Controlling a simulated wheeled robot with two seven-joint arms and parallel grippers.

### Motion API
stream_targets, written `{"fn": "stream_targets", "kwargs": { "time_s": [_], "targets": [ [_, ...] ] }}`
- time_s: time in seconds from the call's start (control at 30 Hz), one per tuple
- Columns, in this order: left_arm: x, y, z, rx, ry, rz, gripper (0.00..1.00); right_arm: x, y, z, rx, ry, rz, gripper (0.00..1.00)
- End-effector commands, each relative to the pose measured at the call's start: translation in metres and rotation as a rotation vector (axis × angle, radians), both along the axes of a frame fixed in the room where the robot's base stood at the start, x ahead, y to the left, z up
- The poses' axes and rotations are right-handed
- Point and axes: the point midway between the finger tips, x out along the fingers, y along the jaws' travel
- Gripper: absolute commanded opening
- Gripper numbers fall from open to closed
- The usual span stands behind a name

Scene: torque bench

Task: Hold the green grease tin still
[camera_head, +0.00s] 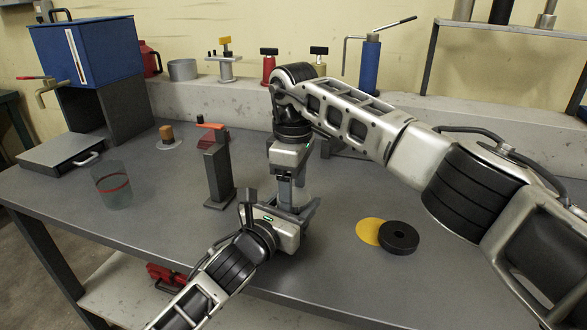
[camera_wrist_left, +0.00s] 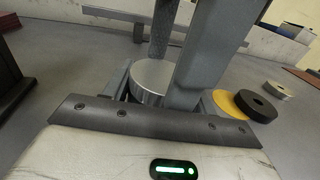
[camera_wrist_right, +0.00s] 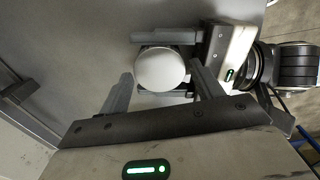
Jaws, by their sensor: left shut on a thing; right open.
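A round tin with a silver-grey lid (camera_wrist_left: 152,77) sits between my left gripper's fingers (camera_wrist_left: 155,85), which are shut on it. Its pale lid (camera_wrist_right: 160,69) shows from above in the right wrist view; its green side cannot be made out. In the head view the tin is mostly hidden by my grippers. My left gripper (camera_head: 297,208) reaches in low from the front of the bench. My right gripper (camera_head: 291,188) points down from above, open, with its fingers on either side of the lid. Whether these touch the tin, I cannot tell.
A black ring (camera_head: 399,238) and a yellow disc (camera_head: 370,231) lie right of my grippers. A grey post with an orange top (camera_head: 217,170) and a clear cup with a red band (camera_head: 114,188) stand left. The front right of the bench is clear.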

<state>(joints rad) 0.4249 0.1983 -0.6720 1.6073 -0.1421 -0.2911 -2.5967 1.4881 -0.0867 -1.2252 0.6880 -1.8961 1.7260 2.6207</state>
Motion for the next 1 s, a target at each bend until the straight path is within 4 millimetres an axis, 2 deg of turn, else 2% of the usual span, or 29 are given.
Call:
{"fn": "stream_targets", "kwargs": {
  "time_s": [0.13, 0.37, 0.4, 0.5, 0.53, 0.67, 0.83, 1.0],
  "targets": [
    [0.0001, 0.0, 0.0001, 0.001, -0.001, 0.0, 0.0, -0.0001, -0.0002, -0.0081, 0.0, 0.0, 0.0, 0.66],
    [0.0001, 0.0, 0.0006, 0.0, -0.001, 0.0, 0.0, 0.0, -0.0003, -0.0091, 0.0, -0.001, 0.0, 0.66],
    [0.0001, 0.0, 0.0006, 0.0, -0.001, 0.0, 0.0, 0.0, -0.0003, -0.0091, 0.0, -0.001, 0.0, 0.63],
    [0.0002, 0.0, 0.0008, 0.0, -0.002, 0.0, 0.0, 0.0, -0.0002, -0.0089, 0.0, -0.001, 0.0, 0.35],
    [0.0002, 0.0, 0.0009, 0.0, -0.002, 0.0, 0.0, 0.0, -0.0002, -0.0089, 0.0, -0.001, 0.0, 0.3],
    [0.0002, 0.0, 0.0011, 0.0, -0.002, 0.0, 0.0, -0.0001, -0.0002, -0.0086, 0.0, -0.001, 0.029, 0.3],
    [0.0001, -0.0003, 0.0014, -0.002, -0.003, -0.001, 0.0, -0.0001, 0.0, -0.008, -0.001, -0.001, 0.234, 0.3],
    [-0.0002, -0.0007, 0.0017, -0.002, -0.003, -0.002, 0.0, -0.0006, 0.0008, -0.0082, 0.001, -0.001, 0.292, 0.3]
  ]
}}
